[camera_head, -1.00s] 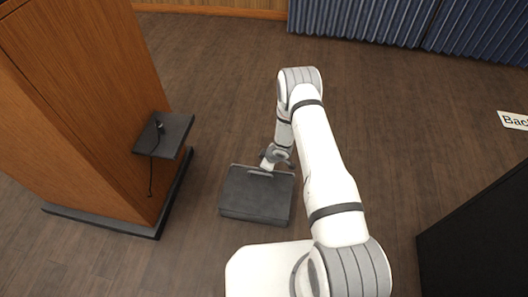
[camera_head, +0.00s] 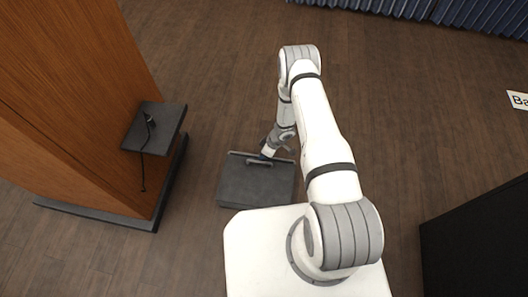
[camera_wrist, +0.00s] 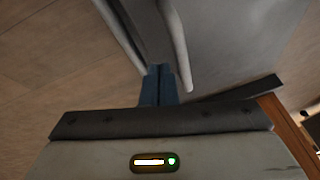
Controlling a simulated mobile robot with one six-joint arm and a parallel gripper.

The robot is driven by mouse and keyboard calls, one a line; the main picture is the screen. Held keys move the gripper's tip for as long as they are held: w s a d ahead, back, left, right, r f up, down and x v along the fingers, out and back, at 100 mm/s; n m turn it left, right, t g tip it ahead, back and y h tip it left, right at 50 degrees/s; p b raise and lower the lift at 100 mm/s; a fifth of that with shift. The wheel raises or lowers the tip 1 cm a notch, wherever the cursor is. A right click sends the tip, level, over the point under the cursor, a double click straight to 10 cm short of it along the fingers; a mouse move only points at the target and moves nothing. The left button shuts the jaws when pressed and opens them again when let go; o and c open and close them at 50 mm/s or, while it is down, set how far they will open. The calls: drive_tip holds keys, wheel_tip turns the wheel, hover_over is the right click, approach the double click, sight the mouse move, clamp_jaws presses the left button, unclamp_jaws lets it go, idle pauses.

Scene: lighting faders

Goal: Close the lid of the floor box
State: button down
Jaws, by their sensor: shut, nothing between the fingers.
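The floor box (camera_head: 256,186) is a low dark grey box on the wooden floor, in the middle of the head view. A pale handle (camera_head: 260,163) shows along its far edge. I cannot tell for certain how far the lid is raised. My gripper (camera_head: 266,152) is at that far edge, close to the handle, partly hidden by my wrist. In the wrist view its blue fingertips (camera_wrist: 158,84) are together and empty. They are beside a grey panel (camera_wrist: 225,35) and between two pale bars; contact cannot be told.
A wooden lectern (camera_head: 75,120) with a dark side shelf (camera_head: 155,127) and a cable stands at left. A black block (camera_head: 480,240) is at lower right. Blue curtain (camera_head: 480,15) hangs at the back.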

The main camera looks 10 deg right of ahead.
drive_tip(key=shift+d, duration=0.15)
drive_tip(key=shift+w+r, duration=0.1)
drive_tip(key=shift+r, duration=0.35)
drive_tip(key=w+d+r+p, duration=0.3)
drive_tip(key=w+d+r, duration=0.2)
drive_tip(key=w+d, duration=0.1)
drive_tip(key=shift+w+d+r, duration=0.25)
drive_tip(key=shift+w+d, duration=0.05)
drive_tip(key=shift+w, duration=0.6)
